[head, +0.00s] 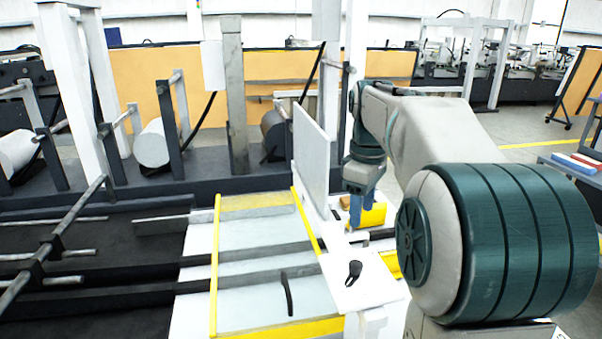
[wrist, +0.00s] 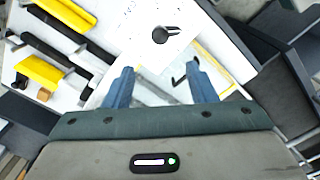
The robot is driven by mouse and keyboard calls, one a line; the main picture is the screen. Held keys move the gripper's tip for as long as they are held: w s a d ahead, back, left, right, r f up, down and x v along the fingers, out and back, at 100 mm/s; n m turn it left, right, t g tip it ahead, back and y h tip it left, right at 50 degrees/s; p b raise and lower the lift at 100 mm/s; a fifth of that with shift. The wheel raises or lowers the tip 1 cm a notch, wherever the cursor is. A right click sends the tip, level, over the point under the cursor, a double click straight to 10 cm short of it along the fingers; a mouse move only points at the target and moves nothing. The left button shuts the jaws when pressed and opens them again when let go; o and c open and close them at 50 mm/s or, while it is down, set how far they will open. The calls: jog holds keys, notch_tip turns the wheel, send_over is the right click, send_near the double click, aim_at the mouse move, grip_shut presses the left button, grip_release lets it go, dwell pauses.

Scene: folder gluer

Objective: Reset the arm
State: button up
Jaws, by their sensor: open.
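My gripper (head: 355,218) hangs from my arm right of centre in the head view, its blue fingers pointing down. It is beside the white upright panel (head: 311,155) and close to a yellow block (head: 373,215). In the wrist view my gripper (wrist: 160,70) has its two blue fingers spread wide apart with nothing between them. A white plate with a black knob (head: 354,270) lies nearer than the gripper in the head view. The knob (wrist: 166,35) shows beyond the fingertips in the wrist view.
A machine bed with yellow-edged frame (head: 215,265) and dark rails fills the left and centre. Grey rollers (head: 152,145) and white posts stand behind it. In the wrist view, yellow blocks (wrist: 38,73) lie at left and dark machine parts (wrist: 288,42) at right. Floor shows at far right.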

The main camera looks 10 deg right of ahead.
jog(key=s+a+f+m+t, duration=0.1)
jog(key=s+a+f+m, duration=0.3)
jog(key=s, duration=0.5)
jog(key=s+a+f+m+t, duration=0.2)
jog(key=s+a+f+m, duration=0.3)
jog(key=s+f, duration=0.4)
jog(key=shift+s+a, duration=0.2)
jog(key=shift+a, duration=0.25)
jog(key=c, duration=0.3)
jog(key=shift+a, duration=0.1)
